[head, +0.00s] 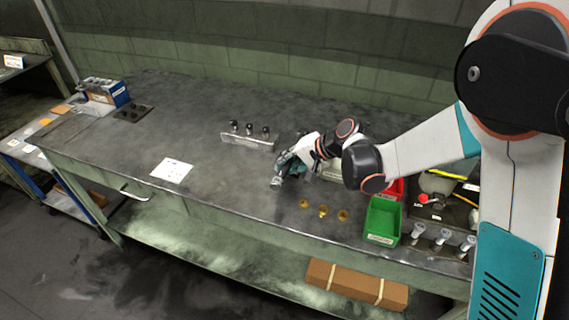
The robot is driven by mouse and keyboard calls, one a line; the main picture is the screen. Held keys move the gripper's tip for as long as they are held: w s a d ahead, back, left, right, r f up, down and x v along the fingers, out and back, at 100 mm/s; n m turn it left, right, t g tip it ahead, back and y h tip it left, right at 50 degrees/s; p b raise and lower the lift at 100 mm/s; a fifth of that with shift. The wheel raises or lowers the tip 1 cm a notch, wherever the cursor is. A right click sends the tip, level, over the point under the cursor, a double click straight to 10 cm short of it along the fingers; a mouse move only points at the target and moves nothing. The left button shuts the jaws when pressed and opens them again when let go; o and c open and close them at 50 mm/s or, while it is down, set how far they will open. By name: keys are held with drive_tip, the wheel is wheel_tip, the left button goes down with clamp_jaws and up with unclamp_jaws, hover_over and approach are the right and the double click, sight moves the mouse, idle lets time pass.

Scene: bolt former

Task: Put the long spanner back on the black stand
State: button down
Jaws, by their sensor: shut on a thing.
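My gripper (281,176) is low over the middle of the bench, to the right of a white paper sheet. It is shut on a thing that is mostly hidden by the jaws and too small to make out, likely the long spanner. No other long spanner shows clearly. A low dark block (133,112) lies at the bench's far left and may be the black stand, but I cannot tell. A dark shape behind my wrist is partly covered by my arm.
A clear rack (248,142) with black-topped pieces stands behind my gripper. Brass pieces (323,211) lie near the front edge, beside a green bin (383,219) and a red bin (396,188). A paper sheet (172,170) lies left. The bench's left middle is otherwise clear.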

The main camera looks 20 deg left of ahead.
drive_tip(key=shift+f+b, duration=0.35)
drive_tip(key=shift+f, duration=0.1)
drive_tip(key=c, duration=1.3)
unclamp_jaws()
drive_tip(key=shift+c, duration=0.2)
drive_tip(key=v, duration=1.2)
